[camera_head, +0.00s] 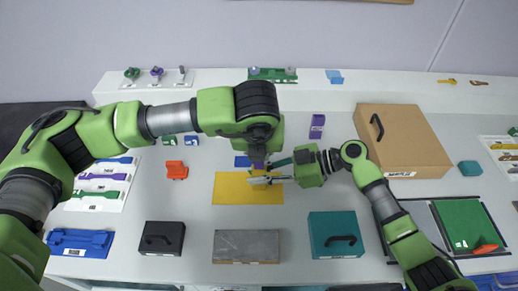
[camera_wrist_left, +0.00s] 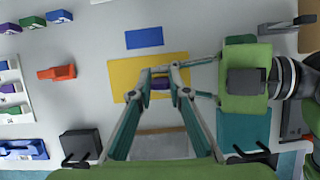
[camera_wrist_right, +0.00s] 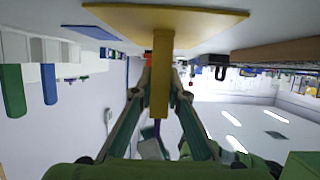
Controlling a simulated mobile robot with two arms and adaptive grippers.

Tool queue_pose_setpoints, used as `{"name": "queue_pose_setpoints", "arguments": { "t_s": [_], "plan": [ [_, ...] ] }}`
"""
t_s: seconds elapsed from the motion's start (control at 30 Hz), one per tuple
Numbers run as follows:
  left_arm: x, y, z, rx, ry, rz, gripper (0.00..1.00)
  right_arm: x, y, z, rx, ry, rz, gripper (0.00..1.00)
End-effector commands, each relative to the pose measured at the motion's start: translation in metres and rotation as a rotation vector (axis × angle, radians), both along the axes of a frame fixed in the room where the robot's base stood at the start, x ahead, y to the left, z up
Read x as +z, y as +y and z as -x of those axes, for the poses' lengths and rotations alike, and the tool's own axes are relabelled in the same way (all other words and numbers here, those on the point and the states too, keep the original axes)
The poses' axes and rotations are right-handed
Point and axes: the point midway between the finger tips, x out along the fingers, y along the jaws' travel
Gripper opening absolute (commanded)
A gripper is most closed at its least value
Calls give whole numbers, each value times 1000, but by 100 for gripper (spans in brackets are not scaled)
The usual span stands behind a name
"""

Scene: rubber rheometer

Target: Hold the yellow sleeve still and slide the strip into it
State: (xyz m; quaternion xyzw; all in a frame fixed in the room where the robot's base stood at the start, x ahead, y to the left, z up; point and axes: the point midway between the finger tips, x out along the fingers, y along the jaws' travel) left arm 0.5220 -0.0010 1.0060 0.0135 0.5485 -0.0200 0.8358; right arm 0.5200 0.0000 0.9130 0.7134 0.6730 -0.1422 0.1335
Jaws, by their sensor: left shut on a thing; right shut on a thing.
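The yellow sleeve (camera_wrist_right: 160,75) shows in the right wrist view as a narrow upright bar before the yellow mat (camera_head: 235,195). My right gripper (camera_wrist_right: 160,88) is shut on it; in the head view its fingers reach in from the right (camera_head: 262,179). My left gripper (camera_wrist_left: 161,80) is shut on the purple strip (camera_wrist_left: 161,85), over the mat. In the right wrist view, which is upside down, the strip (camera_wrist_right: 157,127) shows at the sleeve's free end, roughly in line with it. I cannot tell whether its tip is inside.
An orange block (camera_head: 177,170) is to the left. A black box (camera_head: 162,239), a grey block (camera_head: 246,247) and a teal box (camera_head: 335,235) line the front. A brown box (camera_head: 403,140) stands at the back right.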

Motion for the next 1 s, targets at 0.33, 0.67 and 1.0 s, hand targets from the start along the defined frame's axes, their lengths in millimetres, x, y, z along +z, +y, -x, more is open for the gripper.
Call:
{"name": "queue_pose_setpoints", "arguments": {
  "t_s": [0.33, 0.67, 1.0],
  "plan": [
    [-11, 0, 0, 0, 1, 0, 1, 0, 0, 0, 0, 0, 0, 0],
    [-21, 0, 0, 1, 0, -1, 1, 0, 0, 0, 0, 0, 0, 0],
    [-26, 0, 0, 1, 1, 0, 36, 0, 0, 0, 0, 0, 0, 0]
  ]
}}
